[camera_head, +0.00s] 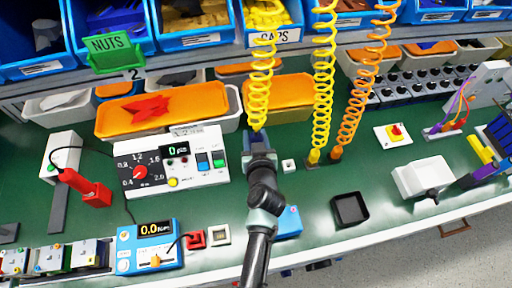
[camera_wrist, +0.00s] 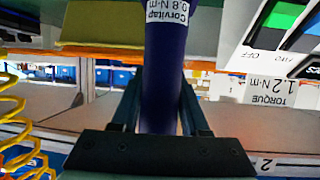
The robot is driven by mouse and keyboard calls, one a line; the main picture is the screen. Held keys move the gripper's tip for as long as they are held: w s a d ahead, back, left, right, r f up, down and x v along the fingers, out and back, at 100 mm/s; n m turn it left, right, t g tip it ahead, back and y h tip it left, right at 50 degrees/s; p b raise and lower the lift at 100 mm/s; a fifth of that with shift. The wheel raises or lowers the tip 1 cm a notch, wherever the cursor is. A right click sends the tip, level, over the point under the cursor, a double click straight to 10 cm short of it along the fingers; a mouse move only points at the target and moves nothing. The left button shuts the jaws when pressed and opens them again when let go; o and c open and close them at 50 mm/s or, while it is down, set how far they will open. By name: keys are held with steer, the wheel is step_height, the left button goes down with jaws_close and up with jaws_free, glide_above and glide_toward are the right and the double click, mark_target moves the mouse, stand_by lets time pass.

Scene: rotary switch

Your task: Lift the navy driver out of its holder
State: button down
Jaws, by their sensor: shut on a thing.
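The navy driver (camera_wrist: 166,62) stands large in the middle of the wrist view, with a white label reading "Corvitap 0.8 N·m" around it. My gripper (camera_wrist: 160,88) has one finger on each side of it and is shut on it. In the head view my gripper (camera_head: 259,151) is right of the white torque tester, at the lower end of a yellow coiled cord (camera_head: 261,80). There the driver is mostly hidden by my gripper. I cannot make out the holder or whether the driver is seated in it.
The white torque tester (camera_head: 150,172) stands close on the left. Another yellow cord (camera_head: 324,90) and an orange cord (camera_head: 358,100) hang to the right. Blue bins line the back.

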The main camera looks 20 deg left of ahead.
steer(key=shift+r, duration=0.1)
step_height(320, 180, up, 10)
steer(key=p, duration=0.1)
stand_by(0.6)
steer(key=c, duration=1.1)
jaws_free()
jaws_close()
